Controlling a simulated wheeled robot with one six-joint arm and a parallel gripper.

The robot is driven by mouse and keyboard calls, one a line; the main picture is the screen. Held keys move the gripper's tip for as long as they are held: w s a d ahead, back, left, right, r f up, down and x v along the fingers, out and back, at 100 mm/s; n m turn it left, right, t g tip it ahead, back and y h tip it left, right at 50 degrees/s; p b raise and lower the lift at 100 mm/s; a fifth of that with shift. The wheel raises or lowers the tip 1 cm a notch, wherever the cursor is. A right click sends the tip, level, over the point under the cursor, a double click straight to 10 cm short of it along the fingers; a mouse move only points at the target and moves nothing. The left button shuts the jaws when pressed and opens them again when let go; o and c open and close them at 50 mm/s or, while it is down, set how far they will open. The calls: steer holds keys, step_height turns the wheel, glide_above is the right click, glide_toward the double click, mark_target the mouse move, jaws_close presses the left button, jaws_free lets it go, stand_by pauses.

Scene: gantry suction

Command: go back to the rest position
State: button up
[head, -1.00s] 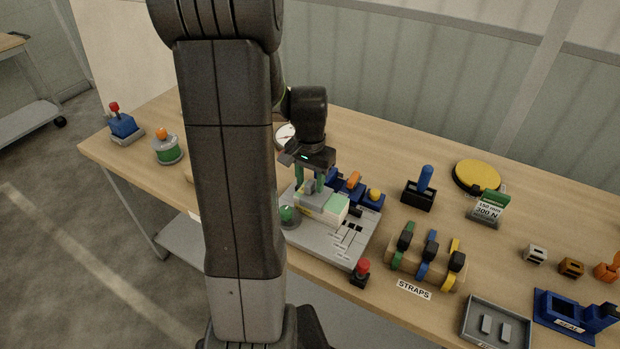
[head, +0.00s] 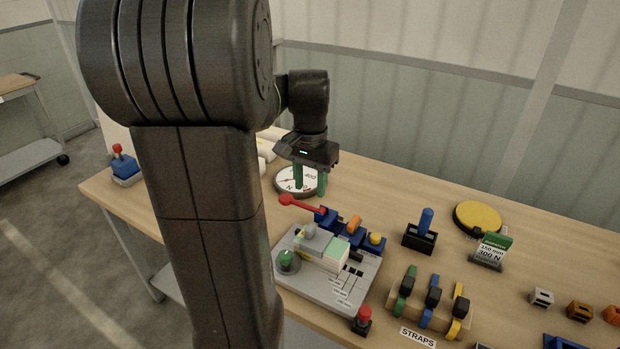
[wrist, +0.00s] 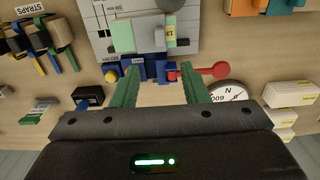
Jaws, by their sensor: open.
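My gripper (head: 310,178) has green fingers pointing down and is raised above the back of the table, in front of the round white dial gauge (head: 291,184). In the wrist view my gripper (wrist: 155,85) shows its two fingers spread wide with nothing between them. The grey fixture plate (head: 315,283) with a pale green and white block (head: 337,254) on it stands below and nearer in the head view. A red lever (head: 299,204) and blue blocks (head: 325,218) sit along its back edge. My arm hides the table's left middle.
A rack of straps (head: 430,312), a black holder with a blue handle (head: 420,236) and a yellow disc (head: 478,217) stand to the right. A red-topped blue joystick box (head: 126,168) is at the far left. Boxes (wrist: 290,94) lie beside the gauge in the wrist view.

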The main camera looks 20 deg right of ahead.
mark_target(310, 227)
steer(key=shift+r, duration=0.55)
steer(key=shift+f, duration=0.1)
step_height(310, 227, down, 14)
steer(key=shift+r, duration=0.1)
steer(key=shift+r+p, duration=0.3)
steer(key=shift+r, duration=0.05)
steer(key=shift+f, duration=0.15)
stand_by(0.3)
step_height(310, 227, up, 13)
step_height(310, 227, down, 12)
steer(key=shift+f, duration=0.25)
step_height(310, 227, up, 8)
steer(key=p, duration=0.6)
steer(key=shift+r, duration=0.15)
